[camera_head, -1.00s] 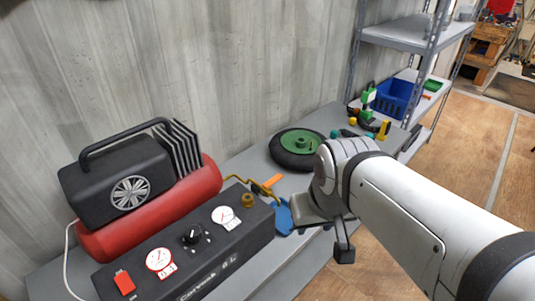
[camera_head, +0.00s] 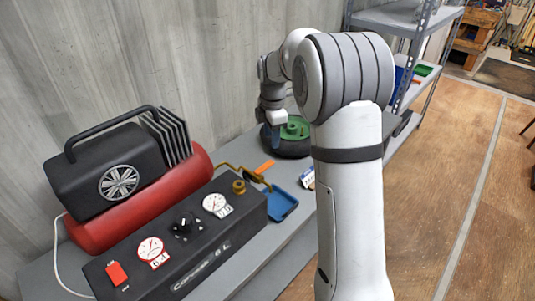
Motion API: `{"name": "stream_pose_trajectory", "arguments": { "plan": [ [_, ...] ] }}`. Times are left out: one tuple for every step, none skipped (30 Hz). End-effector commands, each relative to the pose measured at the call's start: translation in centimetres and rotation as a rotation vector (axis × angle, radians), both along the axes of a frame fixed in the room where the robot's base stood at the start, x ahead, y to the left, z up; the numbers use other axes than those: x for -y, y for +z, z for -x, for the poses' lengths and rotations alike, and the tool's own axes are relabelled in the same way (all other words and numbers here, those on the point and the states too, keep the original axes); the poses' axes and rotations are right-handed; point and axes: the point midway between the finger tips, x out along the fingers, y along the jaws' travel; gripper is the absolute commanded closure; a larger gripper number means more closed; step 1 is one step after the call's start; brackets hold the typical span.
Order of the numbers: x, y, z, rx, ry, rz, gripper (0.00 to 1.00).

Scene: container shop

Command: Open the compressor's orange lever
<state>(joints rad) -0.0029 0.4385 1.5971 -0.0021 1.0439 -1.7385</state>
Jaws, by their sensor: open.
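The compressor has a black motor housing with a handle, a red tank (camera_head: 100,222) and a black front panel (camera_head: 190,240) with two gauges and a knob. Its orange lever (camera_head: 265,167) sits at the right end, by a bent brass pipe (camera_head: 245,175), and is in plain view. My gripper (camera_head: 273,133) points down behind and above the lever, apart from it, in front of the green-hubbed wheel. The gripper is small in view, open, and no held thing shows.
The black wheel with a green hub (camera_head: 296,134) lies on the grey bench behind the compressor. My arm hides part of the bench. Metal shelving (camera_head: 405,22) stands behind at right.

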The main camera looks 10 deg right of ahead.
Motion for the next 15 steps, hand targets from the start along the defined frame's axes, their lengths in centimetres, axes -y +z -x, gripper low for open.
{"name": "stream_pose_trajectory", "arguments": {
  "plan": [
    [0.1, -1.8, -1.6, -0.018, 0.082, 0.004, 0.56],
    [0.1, -2.6, -2.4, -0.024, 0.134, 0.006, 0.56],
    [0.2, -3.6, -3.3, -0.031, 0.198, 0.008, 0.56],
    [0.2, -4.3, -3.9, -0.037, 0.242, 0.009, 0.56],
    [0.2, -4.9, -4.5, -0.042, 0.280, 0.010, 0.56],
    [0.2, -5.7, -5.0, -0.048, 0.327, 0.011, 0.56],
    [0.3, -6.1, -5.4, -0.051, 0.357, 0.011, 0.56],
    [0.3, -6.5, -5.7, -0.055, 0.382, 0.012, 0.56],
    [0.3, -7.0, -6.1, -0.058, 0.409, 0.012, 0.56],
    [0.3, -7.2, -6.2, -0.059, 0.424, 0.012, 0.56],
    [0.3, -7.5, -6.4, -0.061, 0.437, 0.012, 0.56],
    [0.3, -7.8, -6.5, -0.062, 0.448, 0.012, 0.56],
    [0.3, -8.0, -6.5, -0.064, 0.453, 0.011, 0.56],
    [0.3, -8.3, -6.6, -0.064, 0.457, 0.012, 0.56],
    [0.3, -8.8, -6.6, -0.064, 0.459, 0.012, 0.56]
  ]
}}
